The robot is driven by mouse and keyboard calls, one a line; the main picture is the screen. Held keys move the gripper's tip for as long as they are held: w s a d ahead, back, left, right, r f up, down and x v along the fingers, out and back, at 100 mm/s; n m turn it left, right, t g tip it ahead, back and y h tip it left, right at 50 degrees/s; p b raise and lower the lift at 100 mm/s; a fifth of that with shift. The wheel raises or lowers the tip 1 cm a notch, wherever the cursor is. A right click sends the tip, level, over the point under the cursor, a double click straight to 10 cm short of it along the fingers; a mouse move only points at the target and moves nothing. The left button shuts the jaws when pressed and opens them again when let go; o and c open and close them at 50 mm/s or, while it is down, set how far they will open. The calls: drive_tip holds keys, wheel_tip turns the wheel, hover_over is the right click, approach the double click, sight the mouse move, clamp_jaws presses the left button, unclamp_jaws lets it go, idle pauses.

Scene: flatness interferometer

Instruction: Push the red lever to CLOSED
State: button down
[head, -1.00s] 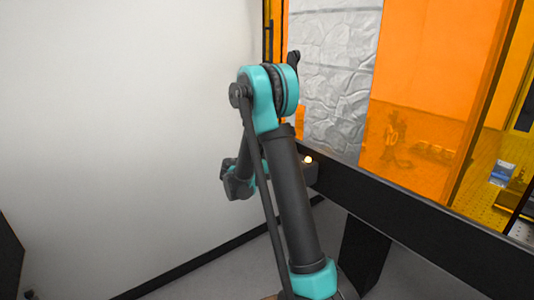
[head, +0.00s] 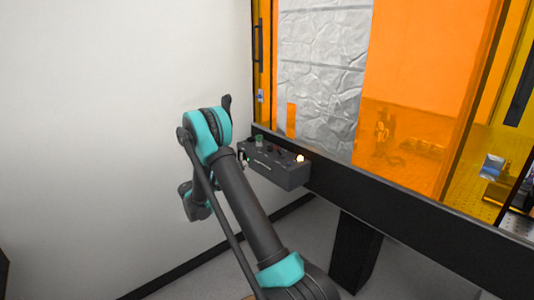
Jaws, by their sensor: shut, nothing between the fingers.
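A dark control box (head: 275,170) is fixed to the black frame at the centre of the head view. A small dark-red spot (head: 281,152) shows on its top, too small to tell whether it is the red lever or how it is set. No clear red lever shows elsewhere. My arm's teal elbow (head: 208,130) stands in front of and left of the box and covers part of its left side. I cannot make out my gripper's fingers; a dark wrist part of my arm shows below the elbow.
The box also bears a green button (head: 259,140) and a lit lamp (head: 300,159). Orange panels (head: 425,70) with a black frame (head: 400,206) fill the right side. A crinkled silvery sheet (head: 322,75) shows behind them. A bare white wall (head: 90,120) is at left.

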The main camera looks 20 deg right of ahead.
drive_tip(key=shift+d, duration=0.1)
approach(278, 151)
drive_tip(key=d+r, duration=0.2)
drive_tip(key=d, duration=0.1)
drive_tip(key=w+d+r, duration=0.1)
drive_tip(key=shift+w+d, duration=0.15)
drive_tip(key=shift+d, duration=0.15)
drive_tip(key=shift+r, duration=0.1)
idle(0.4)
drive_tip(key=shift+d+r+y, duration=0.1)
drive_tip(key=shift+r+y, duration=0.05)
drive_tip(key=shift+y, duration=0.25)
